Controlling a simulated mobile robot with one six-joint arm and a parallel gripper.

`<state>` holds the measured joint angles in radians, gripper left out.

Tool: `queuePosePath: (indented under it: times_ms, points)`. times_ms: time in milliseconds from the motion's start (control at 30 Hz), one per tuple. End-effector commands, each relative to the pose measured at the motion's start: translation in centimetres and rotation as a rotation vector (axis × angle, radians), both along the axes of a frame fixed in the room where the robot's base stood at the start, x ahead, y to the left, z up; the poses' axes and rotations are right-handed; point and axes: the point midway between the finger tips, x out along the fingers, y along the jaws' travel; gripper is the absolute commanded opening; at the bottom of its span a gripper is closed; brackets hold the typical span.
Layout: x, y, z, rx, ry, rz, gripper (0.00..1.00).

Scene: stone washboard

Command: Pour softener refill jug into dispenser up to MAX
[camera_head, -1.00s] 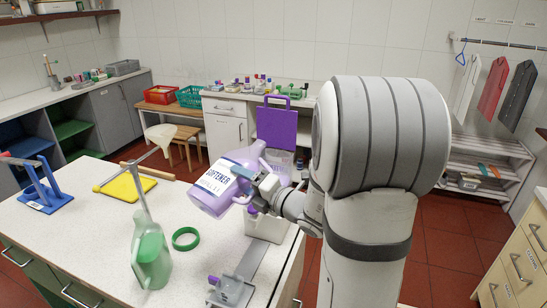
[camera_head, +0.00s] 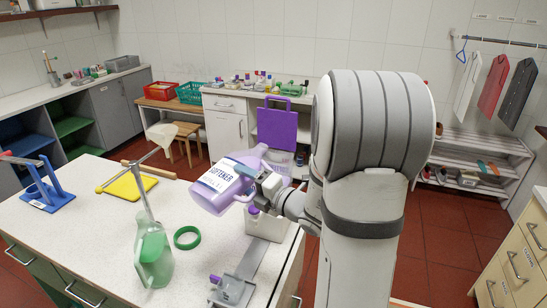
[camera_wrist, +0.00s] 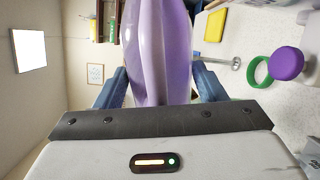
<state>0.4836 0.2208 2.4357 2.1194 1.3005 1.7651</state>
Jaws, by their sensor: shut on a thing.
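The lilac softener jug (camera_head: 217,190) is held in the air over the right part of the white counter, tilted, its lettered label facing the head camera. My gripper (camera_head: 257,180) is shut on it from the right. In the wrist view the jug (camera_wrist: 158,50) stands between the two fingers (camera_wrist: 160,90). A clear container (camera_head: 279,158) with a raised purple lid (camera_head: 277,127) is behind the jug, partly hidden; it looks like the dispenser. Its MAX mark and fill level cannot be made out. The jug's mouth and any flow are not clearly visible.
A white box (camera_head: 266,226) with a purple-capped thing is below my gripper. A green ring (camera_head: 187,237), a green spray-like bottle (camera_head: 153,255), a yellow board (camera_head: 130,187) and a blue stand (camera_head: 45,192) are on the counter (camera_head: 85,225). A grey clamp-like fixture (camera_head: 232,288) is at the front edge.

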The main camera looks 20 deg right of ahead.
Motion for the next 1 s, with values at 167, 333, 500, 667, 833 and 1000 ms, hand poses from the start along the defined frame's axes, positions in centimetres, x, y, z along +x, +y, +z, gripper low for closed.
queuePosePath:
  times_ms: [167, 333, 500, 667, 833, 1000]
  points:
    - [0.1, -0.1, 0.4, 0.017, 0.004, 0.000, 0.11]
    - [0.1, -0.2, 0.5, 0.034, 0.013, 0.000, 0.11]
    - [0.1, -0.2, 0.7, 0.051, 0.022, 0.000, 0.11]
    - [0.1, -0.2, 0.9, 0.066, 0.030, 0.001, 0.11]
    - [0.1, -0.2, 1.2, 0.082, 0.039, 0.001, 0.11]
    - [0.1, -0.2, 1.4, 0.100, 0.049, 0.000, 0.11]
